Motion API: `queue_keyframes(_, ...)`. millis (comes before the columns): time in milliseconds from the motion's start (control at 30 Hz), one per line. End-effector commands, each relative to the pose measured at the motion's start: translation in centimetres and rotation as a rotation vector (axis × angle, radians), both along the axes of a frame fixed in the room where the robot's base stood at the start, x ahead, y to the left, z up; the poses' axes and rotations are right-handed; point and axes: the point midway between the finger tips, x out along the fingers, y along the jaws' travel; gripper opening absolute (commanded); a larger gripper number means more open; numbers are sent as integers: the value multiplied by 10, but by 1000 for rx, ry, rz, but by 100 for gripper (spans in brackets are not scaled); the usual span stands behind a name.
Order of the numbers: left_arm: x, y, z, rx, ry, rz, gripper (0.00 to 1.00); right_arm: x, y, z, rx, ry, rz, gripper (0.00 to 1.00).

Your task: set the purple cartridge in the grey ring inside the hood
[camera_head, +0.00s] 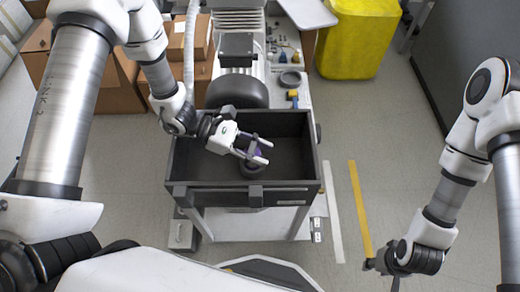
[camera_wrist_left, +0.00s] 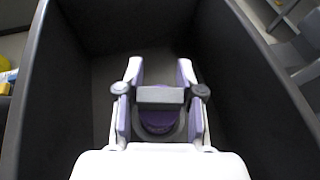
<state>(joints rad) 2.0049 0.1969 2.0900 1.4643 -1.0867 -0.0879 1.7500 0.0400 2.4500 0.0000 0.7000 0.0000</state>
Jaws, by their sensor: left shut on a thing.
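The hood is a dark open-topped box (camera_head: 187,160) in the middle of the head view; its dark walls (camera_wrist_left: 255,85) fill the left wrist view. My left gripper (camera_head: 267,152) reaches down into it and is shut on the purple cartridge (camera_wrist_left: 158,121). In the wrist view a grey block (camera_wrist_left: 160,97) spans between the fingers, over the cartridge. The grey ring (camera_head: 250,173) shows dark and partly hidden below the gripper. I cannot tell whether the cartridge sits in the ring or above it. My right gripper (camera_head: 386,268) is at lower right, away from the hood.
Behind the hood stand a compressor with a dark cylinder (camera_head: 236,92) and a bench (camera_head: 300,85) with small parts. Cardboard boxes (camera_head: 115,85) are at left, a yellow bin (camera_head: 355,45) at back right. Floor right of the hood is clear, with a yellow stripe (camera_head: 361,210).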

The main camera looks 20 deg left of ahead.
Motion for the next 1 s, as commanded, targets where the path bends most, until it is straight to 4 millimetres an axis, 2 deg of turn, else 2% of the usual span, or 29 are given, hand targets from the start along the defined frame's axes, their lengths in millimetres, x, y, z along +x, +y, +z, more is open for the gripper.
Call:
queue_keyframes(600, 0, 0, 0, 0, 0, -1, 2, 0, 0, -2, 0, 0, 0, 40)
queue_keyframes(1000, 0, 0, -8, 0, 0, -1, 2, 0, 0, -8, 0, 0, 0, 40)
